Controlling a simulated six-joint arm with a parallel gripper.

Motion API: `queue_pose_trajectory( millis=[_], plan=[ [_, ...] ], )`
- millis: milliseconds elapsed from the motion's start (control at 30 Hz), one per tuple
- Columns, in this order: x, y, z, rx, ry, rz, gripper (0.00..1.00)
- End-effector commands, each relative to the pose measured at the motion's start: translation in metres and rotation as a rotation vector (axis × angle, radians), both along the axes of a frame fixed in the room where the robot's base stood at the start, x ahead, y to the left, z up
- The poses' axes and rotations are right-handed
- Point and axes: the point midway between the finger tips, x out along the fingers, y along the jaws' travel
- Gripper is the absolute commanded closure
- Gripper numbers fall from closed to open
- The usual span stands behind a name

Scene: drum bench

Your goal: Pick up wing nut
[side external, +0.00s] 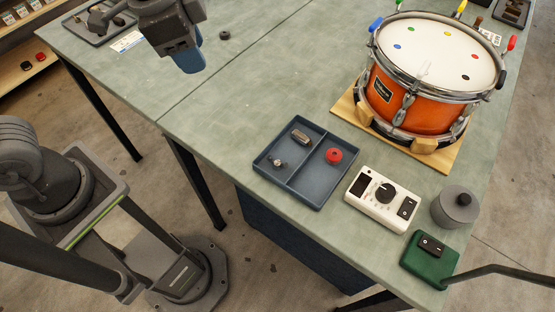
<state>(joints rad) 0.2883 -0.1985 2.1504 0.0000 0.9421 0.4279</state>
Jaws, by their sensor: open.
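A small silvery piece that looks like the wing nut (278,163) lies in the left compartment of the dark blue tray (316,197); it is too small to make out its wings clearly. My gripper (190,62) hangs over the far left part of the bench, well away from the tray, up and to the left of it in the picture. It is open, with a blue finger showing and nothing seen between the jaws. The gripper body hides part of the jaws.
A grey-brown cylindrical part (300,137) shares the left compartment; a red knob (334,155) lies in the right one. A white control box (382,197), grey lidded pot (455,206) and green switch block (429,258) stand right. An orange drum (411,101) stands behind. The bench left of the tray is clear.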

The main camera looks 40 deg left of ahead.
Motion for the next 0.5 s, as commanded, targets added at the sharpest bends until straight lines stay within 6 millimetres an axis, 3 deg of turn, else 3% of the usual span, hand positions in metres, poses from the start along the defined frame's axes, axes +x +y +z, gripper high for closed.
queue_pose_trajectory(
  millis=[100,300,500],
  plan=[
    [0.021,-0.043,-0.025,0.056,0.075,-0.235,0.57],
    [0.036,-0.104,-0.069,0.122,0.161,-0.552,0.57],
    [0.038,-0.131,-0.093,0.151,0.199,-0.701,0.57]
  ],
)
